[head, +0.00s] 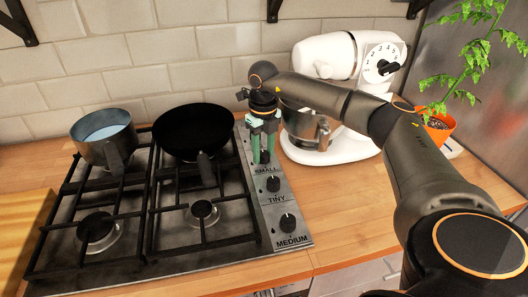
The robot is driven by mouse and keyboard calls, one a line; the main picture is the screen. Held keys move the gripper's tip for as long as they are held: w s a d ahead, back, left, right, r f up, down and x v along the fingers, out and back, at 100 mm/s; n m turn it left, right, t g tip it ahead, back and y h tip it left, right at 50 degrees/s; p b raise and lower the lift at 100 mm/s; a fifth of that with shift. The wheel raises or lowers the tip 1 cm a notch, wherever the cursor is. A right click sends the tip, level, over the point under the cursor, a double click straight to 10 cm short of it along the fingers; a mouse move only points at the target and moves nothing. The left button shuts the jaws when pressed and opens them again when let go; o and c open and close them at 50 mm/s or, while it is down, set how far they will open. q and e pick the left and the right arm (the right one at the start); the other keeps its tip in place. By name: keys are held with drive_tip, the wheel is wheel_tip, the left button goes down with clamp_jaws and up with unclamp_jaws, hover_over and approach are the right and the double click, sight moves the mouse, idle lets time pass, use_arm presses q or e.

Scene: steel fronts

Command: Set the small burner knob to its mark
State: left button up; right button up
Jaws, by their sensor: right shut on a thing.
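The small burner knob (264,157) is on the stove's right-hand control strip, just above the word SMALL. My right gripper (263,150) points down over it, with its green fingers on either side, shut on the knob. The fingers hide most of the knob, and I cannot make out its pointer or its mark. My left gripper is not in view.
The tiny knob (273,184) and the medium knob (287,222) sit nearer on the same strip. A pot (103,135) and a black pan (193,130) stand on the back burners. A white stand mixer (330,55) is close behind my right arm. A potted plant (438,128) stands farther right.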

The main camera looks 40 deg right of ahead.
drive_tip(key=shift+c, duration=1.2)
drive_tip(key=shift+f, duration=0.3)
drive_tip(key=n, duration=0.8)
drive_tip(key=shift+n, duration=0.4)
drive_tip(key=n, duration=0.9)
drive_tip(key=o, duration=1.1)
